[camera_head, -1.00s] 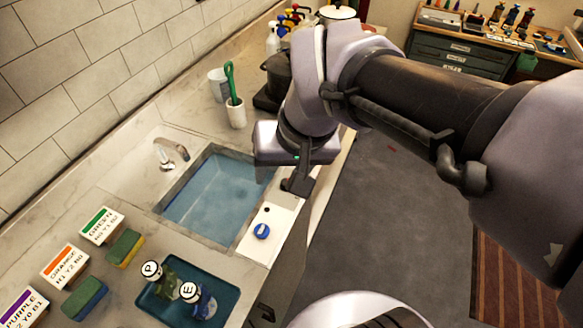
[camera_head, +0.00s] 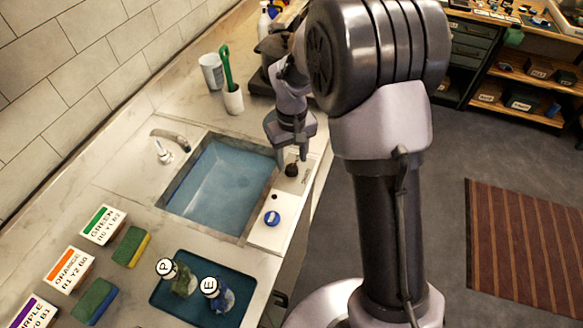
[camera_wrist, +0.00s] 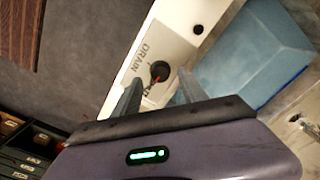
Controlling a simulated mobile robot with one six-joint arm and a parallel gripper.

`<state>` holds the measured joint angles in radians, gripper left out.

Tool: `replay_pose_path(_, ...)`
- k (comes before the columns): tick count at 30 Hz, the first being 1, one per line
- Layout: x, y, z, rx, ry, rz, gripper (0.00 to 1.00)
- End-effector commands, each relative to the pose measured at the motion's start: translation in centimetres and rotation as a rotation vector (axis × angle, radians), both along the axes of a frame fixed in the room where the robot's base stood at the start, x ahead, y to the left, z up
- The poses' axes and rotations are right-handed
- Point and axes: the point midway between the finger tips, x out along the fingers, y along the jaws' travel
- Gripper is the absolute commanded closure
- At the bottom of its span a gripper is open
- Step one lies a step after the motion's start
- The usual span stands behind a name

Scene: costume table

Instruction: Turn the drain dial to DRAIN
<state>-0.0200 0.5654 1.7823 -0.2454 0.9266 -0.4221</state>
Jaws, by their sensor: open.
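The drain dial (camera_head: 291,170) is a small black knob on the white panel along the sink's right side. It also shows in the wrist view (camera_wrist: 160,70), with a red mark and the printed word DRAIN beside it. The red mark appears to point toward a second label, partly hidden near the fingers, not toward DRAIN. My gripper (camera_head: 291,157) is open and points down at the dial. In the wrist view its two fingers (camera_wrist: 159,78) stand on either side of the dial, with gaps; I cannot tell whether the tips reach its height.
The sink (camera_head: 218,185) holds bluish water beside the panel. A blue knob (camera_head: 272,218) and a small dark hole sit nearer on the same panel. A blue tray (camera_head: 170,299) with two bottles stands in front. A cup with a green brush (camera_head: 233,100) stands behind.

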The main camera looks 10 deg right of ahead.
Motion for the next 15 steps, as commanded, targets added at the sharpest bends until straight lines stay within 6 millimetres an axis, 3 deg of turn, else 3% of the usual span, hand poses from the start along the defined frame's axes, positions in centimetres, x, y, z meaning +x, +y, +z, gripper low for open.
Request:
replay_pose_path(1, 0.0, 0.0, -1.2, 0.001, 0.002, 0.0, 0.5)
replay_pose_path(6, 0.0, 0.0, -2.7, 0.0, 0.0, -0.001, 0.5)
replay_pose_path(14, 0.0, 0.0, -2.8, 0.0, -0.001, -0.001, 0.5)
replay_pose_path(15, 0.0, 0.0, -2.8, 0.0, -0.001, -0.001, 0.56)
